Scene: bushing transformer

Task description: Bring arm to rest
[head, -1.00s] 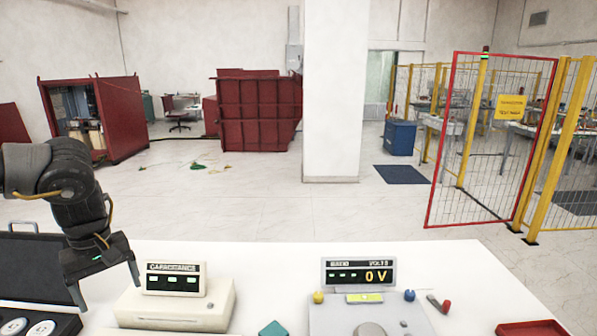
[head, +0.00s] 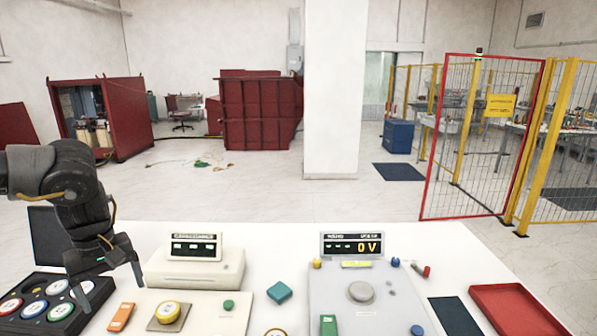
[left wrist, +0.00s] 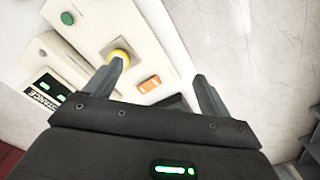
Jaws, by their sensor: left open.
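My left gripper (head: 112,292) comes in from the left of the head view and hangs above the left part of the white table. Its fingers are apart with nothing between them. In the left wrist view my left gripper (left wrist: 160,82) also shows open. One finger overlaps the yellow round knob (left wrist: 119,57) in that view, but I cannot tell that they touch. An orange block (left wrist: 149,84) shows between the fingers, below them. My right gripper is not in view.
A black case (head: 40,285) with coloured round pieces lies at the left. The capacitance meter (head: 195,262) and the voltage unit (head: 352,290) stand on the table (head: 270,240). A teal block (head: 279,292) lies between them. A red tray (head: 515,312) is at the right.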

